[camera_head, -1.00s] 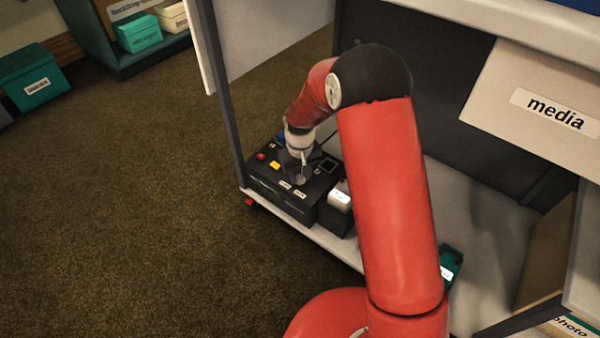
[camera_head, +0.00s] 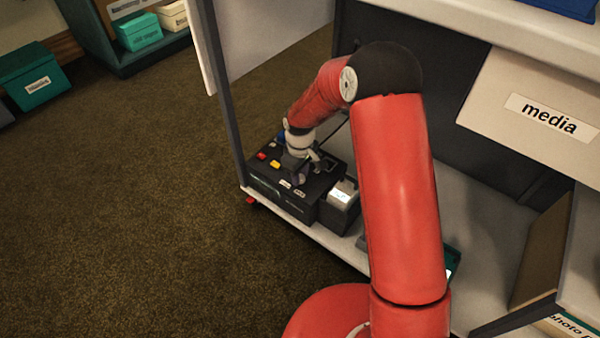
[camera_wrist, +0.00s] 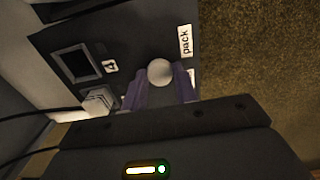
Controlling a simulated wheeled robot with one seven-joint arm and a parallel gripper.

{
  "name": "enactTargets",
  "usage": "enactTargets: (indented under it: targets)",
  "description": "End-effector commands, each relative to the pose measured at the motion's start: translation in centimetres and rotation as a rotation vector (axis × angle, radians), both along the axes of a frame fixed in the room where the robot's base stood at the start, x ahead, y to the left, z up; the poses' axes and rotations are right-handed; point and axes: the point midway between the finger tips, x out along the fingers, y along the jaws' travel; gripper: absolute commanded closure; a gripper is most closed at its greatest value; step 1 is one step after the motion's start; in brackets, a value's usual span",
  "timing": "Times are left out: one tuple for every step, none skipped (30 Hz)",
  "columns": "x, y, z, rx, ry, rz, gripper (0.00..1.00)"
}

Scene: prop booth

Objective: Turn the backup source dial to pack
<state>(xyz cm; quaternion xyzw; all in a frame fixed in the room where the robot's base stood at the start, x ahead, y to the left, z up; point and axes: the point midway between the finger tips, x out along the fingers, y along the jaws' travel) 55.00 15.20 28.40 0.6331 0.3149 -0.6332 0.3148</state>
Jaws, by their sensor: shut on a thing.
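The black control box (camera_head: 262,183) sits on the low shelf, with two small white labels on its top near the front edge. In the wrist view, a round pale grey knob (camera_wrist: 160,72), which appears to be the backup source dial, stands between my fingers. The "pack" label (camera_wrist: 185,40) is just beyond it, to the upper right. A second label is mostly hidden behind the right finger. My gripper (camera_wrist: 161,82) is shut on the knob, one finger on each side. In the head view my gripper (camera_head: 301,174) covers the knob, and its pointer direction cannot be told.
A red button (camera_head: 261,156) and a yellow button (camera_head: 274,164) are on the box's left side. A grey unit with a lit display (camera_head: 341,195) stands right beside the box. The cabinet's upright post (camera_head: 229,120) is close on the left. Open carpet lies in front.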

Motion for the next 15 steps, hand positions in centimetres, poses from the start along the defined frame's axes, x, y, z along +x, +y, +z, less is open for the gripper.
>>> enactTargets:
  targets:
    - [0.06,0.01,0.04,0.0,-0.001,0.003,0.94]
    - [0.05,0.0,0.04,0.0,-0.001,0.003,0.94]
    - [0.06,0.01,0.04,0.0,-0.001,0.003,0.94]
    - [0.06,0.01,0.03,0.0,-0.001,0.003,0.94]
    - [0.06,0.01,0.03,0.0,-0.001,0.003,0.94]
    - [0.06,0.01,0.03,0.0,-0.001,0.003,0.94]
    - [0.06,0.01,0.03,0.0,-0.001,0.002,0.94]
    - [0.06,0.01,0.03,0.0,-0.001,0.002,0.94]
    - [0.05,0.0,0.03,0.0,-0.001,0.002,0.94]
    - [0.05,0.0,0.03,0.0,-0.001,0.002,0.69]
    - [0.05,0.0,0.03,0.0,-0.001,0.002,0.65]
    - [0.04,0.01,0.03,0.0,-0.001,0.002,0.6]
    - [0.04,0.01,0.03,0.0,-0.001,0.002,0.56]
    - [0.04,0.0,0.03,-0.001,-0.001,0.002,0.52]
    - [0.03,0.0,0.02,-0.001,-0.001,0.001,0.5]
